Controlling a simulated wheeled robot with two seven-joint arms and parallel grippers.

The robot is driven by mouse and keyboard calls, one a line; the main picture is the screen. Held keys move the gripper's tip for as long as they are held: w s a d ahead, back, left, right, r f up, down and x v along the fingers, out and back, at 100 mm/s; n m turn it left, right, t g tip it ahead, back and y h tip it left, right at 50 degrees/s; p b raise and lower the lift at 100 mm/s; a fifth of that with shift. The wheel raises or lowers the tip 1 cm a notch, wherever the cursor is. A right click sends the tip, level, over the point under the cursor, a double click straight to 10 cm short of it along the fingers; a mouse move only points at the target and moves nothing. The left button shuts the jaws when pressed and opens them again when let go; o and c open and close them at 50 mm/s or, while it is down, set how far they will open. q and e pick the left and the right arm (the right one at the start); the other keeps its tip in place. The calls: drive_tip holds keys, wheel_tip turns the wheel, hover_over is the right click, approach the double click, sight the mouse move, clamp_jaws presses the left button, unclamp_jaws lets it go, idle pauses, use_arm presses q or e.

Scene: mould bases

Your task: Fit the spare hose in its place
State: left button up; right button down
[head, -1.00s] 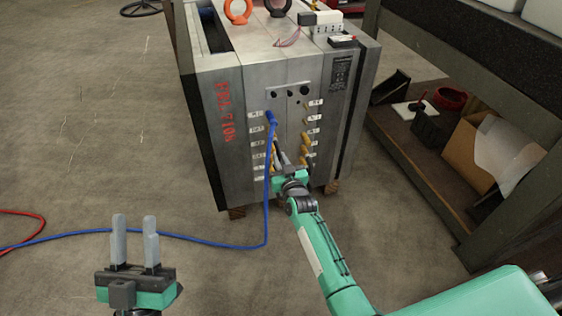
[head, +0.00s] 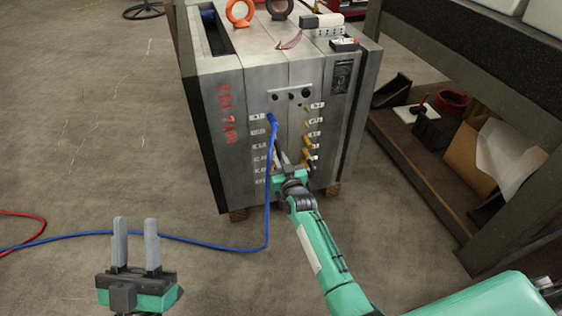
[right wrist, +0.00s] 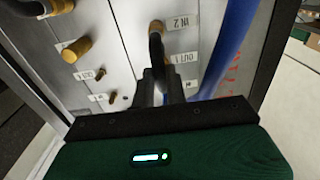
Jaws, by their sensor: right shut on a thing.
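The grey steel mould base (head: 240,150) stands on the floor with labelled ports on its front face. My right gripper (head: 280,160) is at the lower middle of that face, between the port columns. In the right wrist view, my right gripper (right wrist: 163,84) is shut on a black hose (right wrist: 156,48). The hose curves up to a brass fitting (right wrist: 156,27) beside the IN 2 label. I cannot tell whether it is fully seated there. The OUT 1 label is beside the fingers, which hide the hose's lower part. My left gripper (head: 136,225) is open and empty, low at left.
A blue hose (head: 267,190) hangs from an upper left port, close beside my right gripper, and runs left across the floor. A red hose (head: 30,215) lies at far left. Brass fittings (head: 307,150) line the right port column. A shelf rack (head: 470,90) stands at right.

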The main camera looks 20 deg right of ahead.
drive_tip(key=shift+w+r, duration=0.1)
drive_tip(key=shift+r, duration=0.05)
drive_tip(key=c, duration=0.9)
unclamp_jaws()
drive_tip(key=shift+c, duration=0.2)
drive_tip(key=shift+s+p, duration=0.65)
drive_tip(key=shift+s, duration=0.1)
drive_tip(key=s+p, duration=0.3)
drive_tip(key=s, duration=0.2)
drive_tip(key=shift+s+d+p, duration=0.1)
drive_tip(key=shift+s+p, duration=0.2)
drive_tip(key=shift+p, duration=0.05)
